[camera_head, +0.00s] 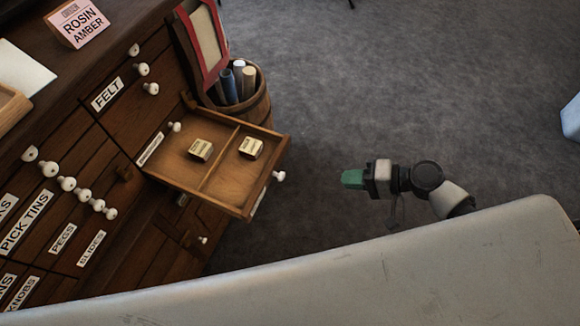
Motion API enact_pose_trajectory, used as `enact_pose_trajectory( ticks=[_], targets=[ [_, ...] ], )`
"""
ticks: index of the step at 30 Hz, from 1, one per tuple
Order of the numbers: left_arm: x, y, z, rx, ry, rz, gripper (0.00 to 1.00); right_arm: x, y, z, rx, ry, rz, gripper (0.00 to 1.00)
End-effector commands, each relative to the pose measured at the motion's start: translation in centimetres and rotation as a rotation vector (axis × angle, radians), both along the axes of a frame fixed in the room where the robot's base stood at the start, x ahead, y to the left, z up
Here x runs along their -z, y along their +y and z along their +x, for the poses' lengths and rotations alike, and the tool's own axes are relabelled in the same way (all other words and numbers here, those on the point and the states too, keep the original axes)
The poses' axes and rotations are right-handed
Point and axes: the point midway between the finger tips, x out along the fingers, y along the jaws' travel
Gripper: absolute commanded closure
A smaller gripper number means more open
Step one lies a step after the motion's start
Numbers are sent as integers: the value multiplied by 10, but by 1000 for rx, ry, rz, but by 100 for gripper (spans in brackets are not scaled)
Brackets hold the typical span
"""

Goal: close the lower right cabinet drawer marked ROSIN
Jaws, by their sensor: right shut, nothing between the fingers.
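An open wooden drawer (268,150) sticks out to the right from the dark wooden cabinet (120,140). It has a divider, and a small pale box lies on each side: one box (200,150) at the left and another box (251,147) at the right. Its front carries a white knob (279,176) and a white label seen nearly edge-on, which I cannot read. My right gripper (352,178) has green fingertips, is shut and empty, and points left toward the drawer front with a clear gap between. My left gripper is not in view.
A round wooden barrel (262,104) with rolled items stands behind the drawer, beside a red-framed board (207,45). A ROSIN AMBER sign (78,22) stands on the cabinet top. Grey carpet (400,80) is free right of the drawer.

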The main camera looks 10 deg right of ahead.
Motion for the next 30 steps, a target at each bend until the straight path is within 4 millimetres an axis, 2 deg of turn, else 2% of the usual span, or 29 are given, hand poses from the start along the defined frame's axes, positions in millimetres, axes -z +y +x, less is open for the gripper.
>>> enact_pose_trajectory(
  ticks=[3,8,19,21,25,30],
  targets=[
    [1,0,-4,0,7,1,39,-5,7,1,-12,-1,23,100],
    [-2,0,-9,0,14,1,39,1,25,10,-12,-1,25,100],
    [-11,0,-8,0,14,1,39,31,90,42,-10,-1,23,100],
    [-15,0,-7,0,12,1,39,30,101,47,-9,-1,24,100],
    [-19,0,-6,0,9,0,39,33,114,53,-10,0,21,100],
    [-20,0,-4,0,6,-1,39,35,121,57,-8,0,21,100]
  ],
)
